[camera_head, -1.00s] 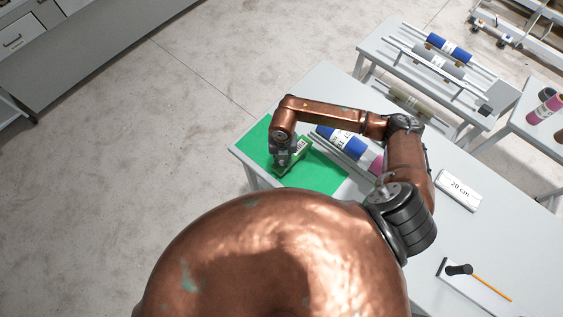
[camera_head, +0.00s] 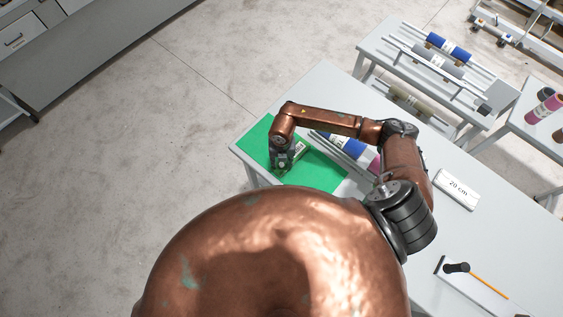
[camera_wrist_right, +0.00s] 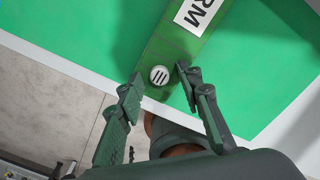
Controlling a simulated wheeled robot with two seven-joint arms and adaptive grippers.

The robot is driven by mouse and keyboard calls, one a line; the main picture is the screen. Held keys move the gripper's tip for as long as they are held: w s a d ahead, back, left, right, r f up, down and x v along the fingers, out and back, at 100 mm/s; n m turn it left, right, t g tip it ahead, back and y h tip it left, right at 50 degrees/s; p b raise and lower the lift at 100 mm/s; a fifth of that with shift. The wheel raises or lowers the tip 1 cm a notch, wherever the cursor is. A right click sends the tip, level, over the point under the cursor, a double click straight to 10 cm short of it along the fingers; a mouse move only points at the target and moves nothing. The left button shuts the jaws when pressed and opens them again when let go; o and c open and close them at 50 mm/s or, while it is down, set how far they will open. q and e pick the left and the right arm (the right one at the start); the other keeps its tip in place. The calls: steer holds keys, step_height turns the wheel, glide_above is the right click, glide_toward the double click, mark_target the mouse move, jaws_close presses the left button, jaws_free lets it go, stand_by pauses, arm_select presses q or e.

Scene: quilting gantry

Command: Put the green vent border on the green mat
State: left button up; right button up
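The green vent border (camera_wrist_right: 176,45) is a dark green bar with a white label and a round white mark with dark bars. My right gripper (camera_wrist_right: 160,75) has its fingertips against the two long sides of the bar near one end. In the head view this gripper (camera_head: 281,160) points down over the green mat (camera_head: 318,174) and hides much of the border (camera_head: 299,151). The border is over the mat, low and close to its surface; I cannot tell whether it touches. The mat lies at the table's left corner. My left gripper is not in view.
A rack with a blue roll (camera_head: 348,144) stands beside the mat. A white "20 cm" block (camera_head: 457,190) and a board with an orange stick (camera_head: 490,287) lie on the table (camera_head: 330,85). Another table at the back holds rolls. Open floor lies to the left.

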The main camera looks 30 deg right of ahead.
steer(key=shift+r, duration=0.15)
step_height(320, 180, up, 12)
steer(key=b, duration=0.2)
steer(key=shift+b, duration=0.3)
